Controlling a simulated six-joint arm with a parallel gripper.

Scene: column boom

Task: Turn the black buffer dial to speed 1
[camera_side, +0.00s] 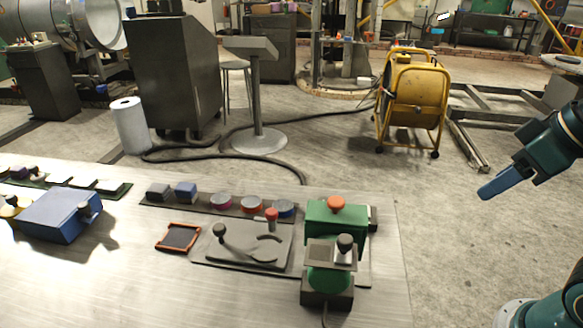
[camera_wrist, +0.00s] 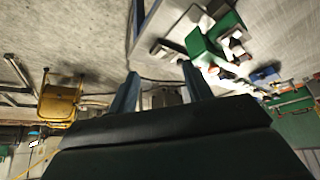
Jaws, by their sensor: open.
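A green machine (camera_side: 330,280) on a dark base stands at the front right of the bench, a grey plate on its top. A black knob (camera_side: 345,243) on that plate is the likely buffer dial. Its speed marks are too small to read. Behind it is a green box (camera_side: 318,214) with an orange-red button (camera_side: 336,203). My gripper (camera_side: 492,190) hangs right of the bench, apart from the machine, touching nothing. In the wrist view, my gripper (camera_wrist: 160,84) shows two spread, empty fingers, with green equipment (camera_wrist: 203,46) beyond them at upper right.
The bench (camera_side: 130,285) also holds a grey plate (camera_side: 240,250) with a lever and pliers, an orange-rimmed tray (camera_side: 178,237), several pucks and blocks behind, and a blue box (camera_side: 60,215) at left. A yellow reel (camera_side: 412,95) stands on the floor. Space between gripper and bench looks clear.

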